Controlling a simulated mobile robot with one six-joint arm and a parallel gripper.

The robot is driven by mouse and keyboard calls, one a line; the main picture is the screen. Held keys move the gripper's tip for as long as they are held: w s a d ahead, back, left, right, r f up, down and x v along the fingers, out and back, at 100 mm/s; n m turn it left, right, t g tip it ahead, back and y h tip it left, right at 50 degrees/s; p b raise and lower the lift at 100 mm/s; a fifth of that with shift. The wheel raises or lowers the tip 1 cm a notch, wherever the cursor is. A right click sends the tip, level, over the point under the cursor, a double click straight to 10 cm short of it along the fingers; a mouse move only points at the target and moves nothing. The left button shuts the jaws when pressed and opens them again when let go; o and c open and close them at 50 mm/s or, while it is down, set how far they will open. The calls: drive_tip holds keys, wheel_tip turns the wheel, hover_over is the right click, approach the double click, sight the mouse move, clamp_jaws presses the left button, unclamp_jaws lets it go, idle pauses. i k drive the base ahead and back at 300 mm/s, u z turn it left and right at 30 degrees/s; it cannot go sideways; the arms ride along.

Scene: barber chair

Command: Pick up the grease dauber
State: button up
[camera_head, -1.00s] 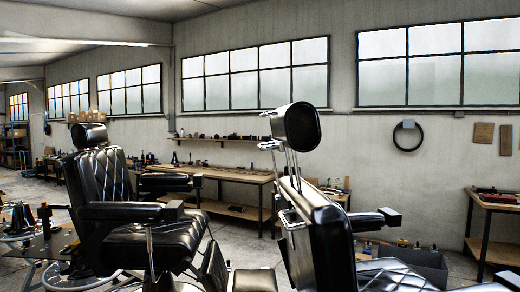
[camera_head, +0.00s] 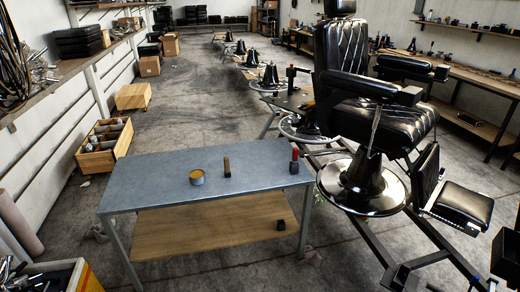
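A grey-topped table (camera_head: 145,180) stands in the lower middle of the head view. Three small things stand on it. A low round tin with a yellow-brown top (camera_head: 197,177) is on the left. An upright tan-handled piece with a dark lower end (camera_head: 227,167) is in the middle. An upright red-topped piece with a dark lower part (camera_head: 294,160) is near the right edge. The dauber may be one of the two upright pieces; at this size I cannot tell which. My gripper is not in view.
A black barber chair (camera_head: 355,60) on a round base stands right of the table, with a dark rail (camera_head: 385,250) on the floor. A wooden crate (camera_head: 105,145) and a box (camera_head: 133,96) lie on the left. The floor (camera_head: 200,105) behind the table is clear.

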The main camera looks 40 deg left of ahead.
sight(228, 174)
drive_tip(key=z, duration=1.5)
drive_tip(key=k, duration=0.1)
drive_tip(key=u, duration=2.95)
drive_tip(key=k, duration=0.45)
drive_tip(key=u, duration=0.25)
drive_tip(key=i, duration=0.45)
drive_tip(key=z, duration=0.1)
drive_tip(key=k, duration=0.1)
drive_tip(key=u, duration=0.2)
